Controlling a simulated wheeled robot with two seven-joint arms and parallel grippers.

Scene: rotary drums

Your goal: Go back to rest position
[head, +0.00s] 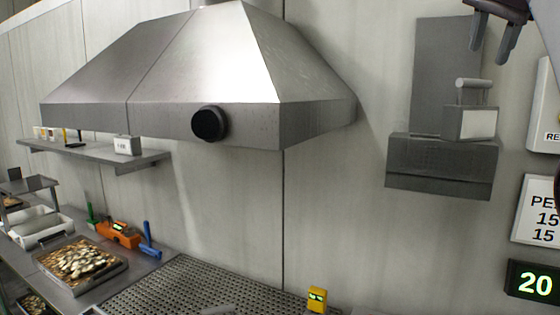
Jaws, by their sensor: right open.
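My right gripper (497,35) shows at the top right corner of the head view. Its two dark fingers point down and stand apart with nothing between them. It is in front of the wall, above and right of a grey wall bracket. Most of my right arm is outside the picture. My left gripper does not show.
A large metal hood (230,75) hangs over a perforated counter (190,290). A tray of pale pieces (82,262), an orange device (118,234) and a small yellow device (317,299) stand below. A grey wall bracket (440,165) and a display reading 20 (533,283) are at right.

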